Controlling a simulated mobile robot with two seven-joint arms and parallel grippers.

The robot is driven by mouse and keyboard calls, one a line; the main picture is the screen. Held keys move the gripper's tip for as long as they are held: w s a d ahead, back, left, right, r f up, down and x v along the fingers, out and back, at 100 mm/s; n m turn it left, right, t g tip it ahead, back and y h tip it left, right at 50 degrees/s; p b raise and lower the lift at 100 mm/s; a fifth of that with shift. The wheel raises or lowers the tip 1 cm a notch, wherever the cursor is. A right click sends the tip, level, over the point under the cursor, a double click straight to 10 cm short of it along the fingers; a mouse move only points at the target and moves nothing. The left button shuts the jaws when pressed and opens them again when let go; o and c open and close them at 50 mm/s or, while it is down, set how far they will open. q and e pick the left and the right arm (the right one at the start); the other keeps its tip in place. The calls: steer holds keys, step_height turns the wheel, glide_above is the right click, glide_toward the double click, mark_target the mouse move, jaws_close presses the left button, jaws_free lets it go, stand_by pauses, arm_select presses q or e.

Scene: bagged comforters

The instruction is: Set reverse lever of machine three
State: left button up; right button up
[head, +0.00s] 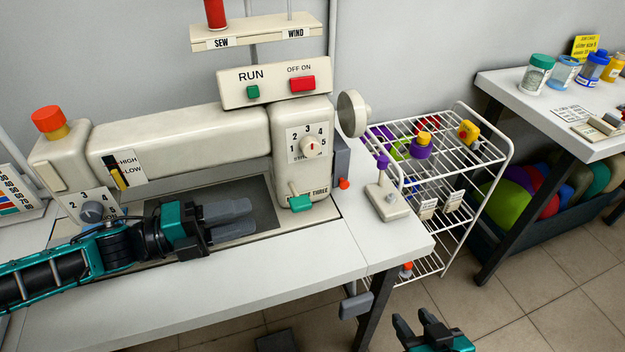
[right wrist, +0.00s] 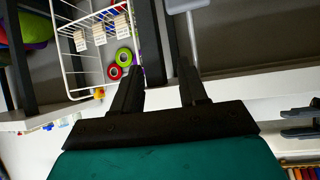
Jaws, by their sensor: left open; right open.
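The cream sewing machine (head: 180,135) stands on a white table, with a partly hidden plate reading "THREE" low on its right column. A green lever (head: 300,202) on a short pale stem sticks out at the column's base, beside that plate. My left gripper (head: 250,217) is open and empty, its fingers pointing right at the lever from a short distance left of it, apart from it. My right gripper (head: 414,319) is open and empty beyond the table's right end, low over the floor. Its fingers also show in the right wrist view (right wrist: 159,72).
The table (head: 300,260) is clear along its front edge. A small stand with a purple knob (head: 388,195) is at its right end. A white wire cart (head: 505,150) with spools stands beyond, then another table (head: 540,112) with jars. A handwheel (head: 352,113) juts from the machine.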

mark_target(310, 201)
arm_select(q)
steer(key=x, duration=1.2)
steer(key=shift+d+r, duration=0.15)
steer(key=shift+d, duration=0.3)
jaws_close()
